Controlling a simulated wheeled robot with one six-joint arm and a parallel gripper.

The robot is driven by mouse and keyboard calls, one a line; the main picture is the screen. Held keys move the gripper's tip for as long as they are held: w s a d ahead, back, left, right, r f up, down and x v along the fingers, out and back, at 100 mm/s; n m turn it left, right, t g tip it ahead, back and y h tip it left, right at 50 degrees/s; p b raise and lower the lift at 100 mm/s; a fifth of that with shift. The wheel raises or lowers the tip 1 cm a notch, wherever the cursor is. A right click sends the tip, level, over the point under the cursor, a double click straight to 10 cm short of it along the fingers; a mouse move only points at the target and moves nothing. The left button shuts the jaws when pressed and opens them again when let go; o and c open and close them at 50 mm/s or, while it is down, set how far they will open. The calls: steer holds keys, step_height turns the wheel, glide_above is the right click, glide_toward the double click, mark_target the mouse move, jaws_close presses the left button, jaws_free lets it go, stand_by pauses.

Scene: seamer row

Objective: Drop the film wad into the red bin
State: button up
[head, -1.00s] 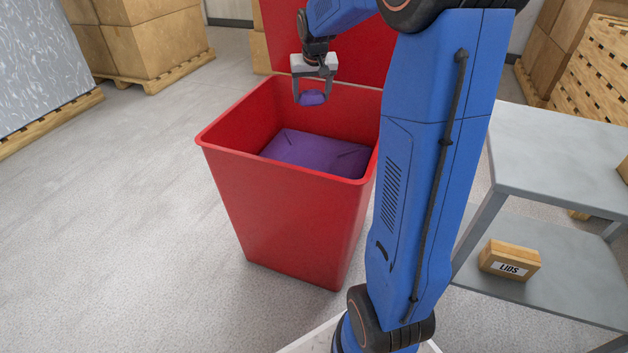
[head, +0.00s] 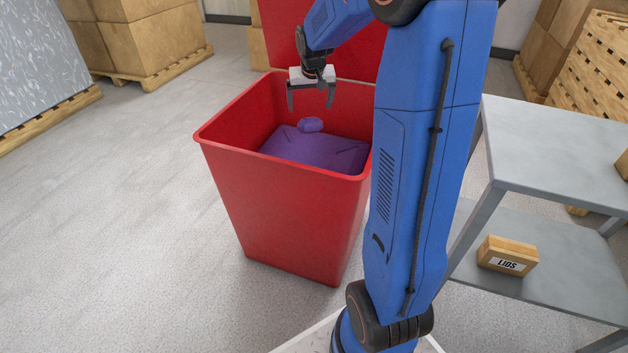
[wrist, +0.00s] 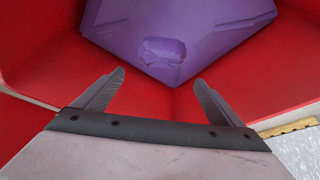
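The purple film wad (head: 311,125) is inside the red bin (head: 275,220), below my gripper. In the wrist view the wad (wrist: 162,50) shows against the purple liner or fill (wrist: 225,28) of the bin, ahead of the fingers. I cannot tell whether it is resting or still falling. My gripper (head: 311,103) is above the bin's opening toward its far side, with fingers spread and nothing between them. The open fingers (wrist: 157,92) also show in the wrist view.
A grey metal table (head: 560,150) stands at the right, with a box marked LIDS (head: 507,255) on its lower shelf. A red panel (head: 350,50) rises behind the bin. Cartons on pallets (head: 145,45) stand at the back left. The floor at the left is clear.

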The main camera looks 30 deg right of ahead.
steer(key=v, duration=1.7)
steer(key=shift+s, duration=0.15)
steer(key=shift+a+r, duration=0.1)
steer(key=shift+r, duration=0.05)
